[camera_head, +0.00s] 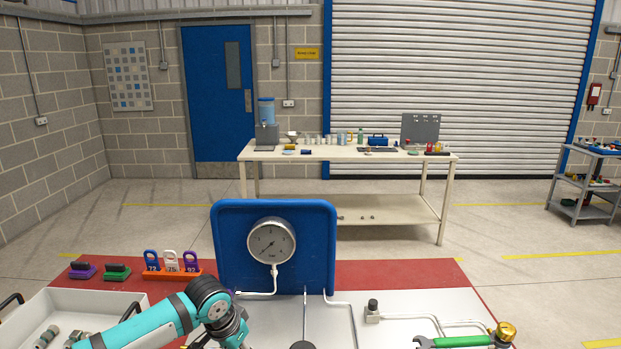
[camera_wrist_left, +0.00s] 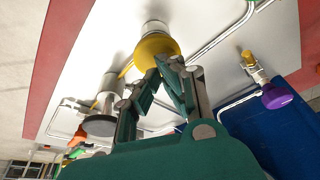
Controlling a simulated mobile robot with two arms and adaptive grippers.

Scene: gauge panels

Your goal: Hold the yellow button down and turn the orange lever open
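A round yellow button (camera_wrist_left: 156,48) on a pale cylindrical base shows in the left wrist view. My left gripper (camera_wrist_left: 164,68) has its fingertips brought together at the button's near edge, with nothing visible between them. They seem to touch it; I cannot tell whether it is pressed. In the head view my left gripper (camera_head: 236,338) is at the bottom edge, partly cut off, and the button is not seen. A thin orange-yellow bar (camera_wrist_left: 127,69) shows beside a metal fitting (camera_wrist_left: 108,90); I cannot tell if it is the orange lever. My right gripper is not in view.
A blue panel (camera_head: 228,245) carries a round gauge (camera_head: 271,241). A green handle (camera_head: 460,341) and a brass fitting (camera_head: 504,332) are at the lower right. A white tray (camera_head: 95,296) and numbered padlocks (camera_head: 171,262) are at the left. Pipes cross the pale board.

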